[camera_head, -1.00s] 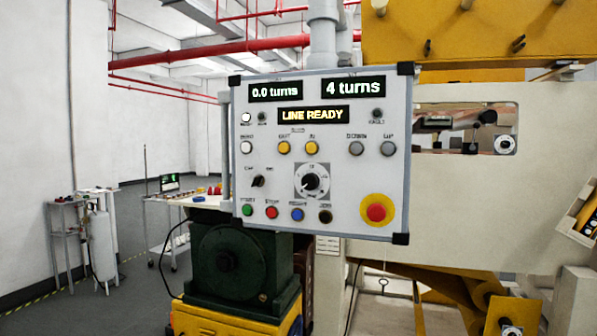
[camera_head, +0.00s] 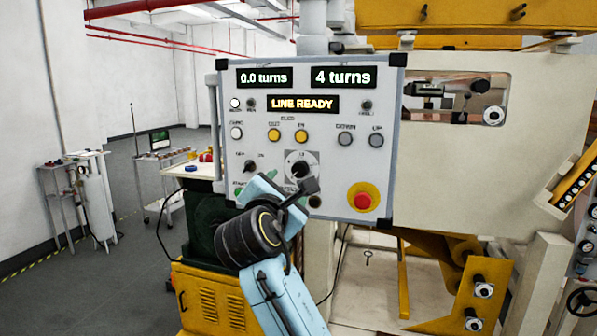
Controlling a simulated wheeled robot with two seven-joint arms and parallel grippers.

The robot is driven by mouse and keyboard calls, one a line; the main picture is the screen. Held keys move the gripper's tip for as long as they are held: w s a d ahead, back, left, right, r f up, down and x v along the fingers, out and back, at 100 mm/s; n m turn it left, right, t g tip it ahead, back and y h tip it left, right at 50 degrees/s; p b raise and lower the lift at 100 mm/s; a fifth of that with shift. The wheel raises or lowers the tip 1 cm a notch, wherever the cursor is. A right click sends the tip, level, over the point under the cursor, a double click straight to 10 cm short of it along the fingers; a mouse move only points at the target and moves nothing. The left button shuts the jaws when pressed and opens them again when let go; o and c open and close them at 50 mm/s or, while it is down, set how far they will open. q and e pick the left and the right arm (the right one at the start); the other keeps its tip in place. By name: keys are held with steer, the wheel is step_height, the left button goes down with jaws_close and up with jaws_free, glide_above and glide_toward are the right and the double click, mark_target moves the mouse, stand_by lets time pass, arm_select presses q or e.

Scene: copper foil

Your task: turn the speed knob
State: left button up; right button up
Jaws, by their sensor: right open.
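The speed knob (camera_head: 300,169) is a round black knob on a square dial plate in the lower middle of the white control panel (camera_head: 222,120). My right gripper (camera_head: 299,192) is open, just in front of the panel and slightly below the knob in the picture. Its light blue body and dark wrist hide several of the lower buttons. The knob shows above the gripper; I cannot tell whether they touch. The displays read "0.0 turns", "4 turns" and "LINE READY". My left gripper is not in view.
A red emergency stop button (camera_head: 362,201) on a yellow ring sits right of the gripper. A selector switch (camera_head: 250,166) is left of the knob. Yellow and cream machinery (camera_head: 440,184) stands to the right. Tables and open floor lie to the left.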

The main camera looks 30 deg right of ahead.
mark_target(300, 171)
steer(key=p+x, duration=0.2)
steer(key=x, duration=1.1)
steer(key=shift+f+p, duration=0.15)
steer(key=shift+p, duration=0.2)
steer(key=c, duration=1)
